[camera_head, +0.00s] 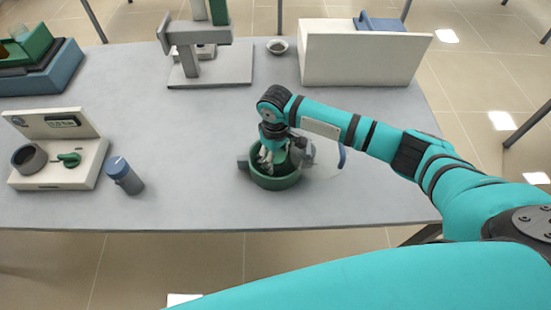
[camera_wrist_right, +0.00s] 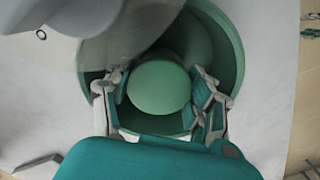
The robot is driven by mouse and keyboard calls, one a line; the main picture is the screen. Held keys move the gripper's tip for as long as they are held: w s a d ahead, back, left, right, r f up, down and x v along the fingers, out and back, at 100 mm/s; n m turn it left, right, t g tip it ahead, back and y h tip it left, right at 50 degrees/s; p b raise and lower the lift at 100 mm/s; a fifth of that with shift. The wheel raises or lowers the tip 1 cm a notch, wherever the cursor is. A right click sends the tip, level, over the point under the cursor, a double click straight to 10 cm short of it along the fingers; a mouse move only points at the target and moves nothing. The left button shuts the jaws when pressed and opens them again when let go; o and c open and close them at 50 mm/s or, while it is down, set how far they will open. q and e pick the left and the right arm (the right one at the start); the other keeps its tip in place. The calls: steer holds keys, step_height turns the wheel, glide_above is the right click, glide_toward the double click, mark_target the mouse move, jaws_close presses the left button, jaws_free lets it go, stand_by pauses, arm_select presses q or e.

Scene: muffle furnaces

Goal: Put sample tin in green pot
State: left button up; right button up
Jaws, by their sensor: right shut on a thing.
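The green pot (camera_head: 277,183) stands on the grey table, right of the middle, with grey side handles. It also shows in the wrist view (camera_wrist_right: 232,55) as a round green wall. My right gripper (camera_head: 270,158) reaches down into the pot's mouth. In the wrist view its fingers (camera_wrist_right: 160,100) are closed on both sides of the sample tin (camera_wrist_right: 159,87), which shows a round pale green top. The tin is inside the pot's outline; whether it touches the pot's floor cannot be told. The gripper hides the tin in the head view. My left gripper is not in view.
A grey stand (camera_head: 205,65), a small bowl (camera_head: 277,46) and a white box (camera_head: 360,55) are at the back. The table between the bottle and pot is clear.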

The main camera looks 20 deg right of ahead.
steer(key=shift+f, duration=0.7)
steer(key=o, duration=0.9)
steer(key=shift+f, duration=0.15)
steer(key=shift+o, duration=0.2)
step_height(320, 180, up, 12)
steer(key=shift+r+b, duration=0.2)
steer(key=shift+b, duration=0.45)
